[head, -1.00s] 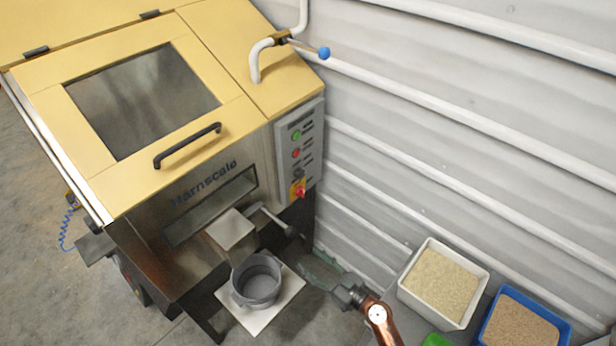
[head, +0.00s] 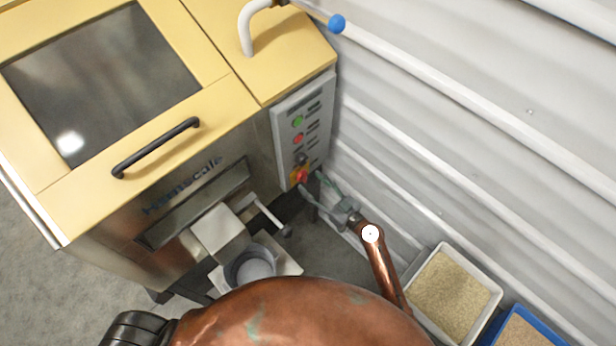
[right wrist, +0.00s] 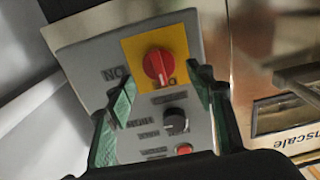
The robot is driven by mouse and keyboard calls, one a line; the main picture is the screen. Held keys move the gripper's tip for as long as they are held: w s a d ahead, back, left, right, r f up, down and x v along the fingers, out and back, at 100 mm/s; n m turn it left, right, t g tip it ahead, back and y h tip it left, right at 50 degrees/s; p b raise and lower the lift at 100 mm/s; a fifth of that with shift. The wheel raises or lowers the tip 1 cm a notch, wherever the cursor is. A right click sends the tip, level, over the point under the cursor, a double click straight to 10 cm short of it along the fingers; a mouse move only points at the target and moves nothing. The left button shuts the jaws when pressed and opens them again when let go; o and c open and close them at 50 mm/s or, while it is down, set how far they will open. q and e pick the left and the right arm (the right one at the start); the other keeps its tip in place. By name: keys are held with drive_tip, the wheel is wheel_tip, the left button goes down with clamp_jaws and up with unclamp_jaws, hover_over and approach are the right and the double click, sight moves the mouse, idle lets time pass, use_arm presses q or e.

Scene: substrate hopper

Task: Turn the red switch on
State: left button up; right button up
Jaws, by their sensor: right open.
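The red switch (head: 301,177) is a rotary knob on a yellow plate low on the grey control panel (head: 290,118). In the right wrist view the red knob (right wrist: 157,66) sits on its yellow square, with a black knob below it in the picture. My right gripper (head: 311,188) is close to the switch in the head view. In the right wrist view my right gripper (right wrist: 162,92) is open, its two green-padded fingers on either side of the panel's middle. The red knob shows between and beyond the fingertips; I cannot tell whether they touch it. My left gripper is not in view.
The yellow-lidded hopper (head: 160,105) with a black handle fills the left. A grey bucket (head: 250,266) stands under its outlet, beside a lever (head: 270,216). A corrugated wall (head: 450,120) is on the right. A white tray (head: 450,295) and a blue tray (head: 520,328) hold granules.

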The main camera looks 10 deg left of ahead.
sight(303, 177)
drive_tip(key=x, duration=0.3)
drive_tip(key=c, duration=0.4)
drive_tip(key=shift+c, duration=1.4)
drive_tip(key=c, duration=0.4)
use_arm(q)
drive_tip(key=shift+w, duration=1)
use_arm(e)
drive_tip(key=shift+c, duration=0.2)
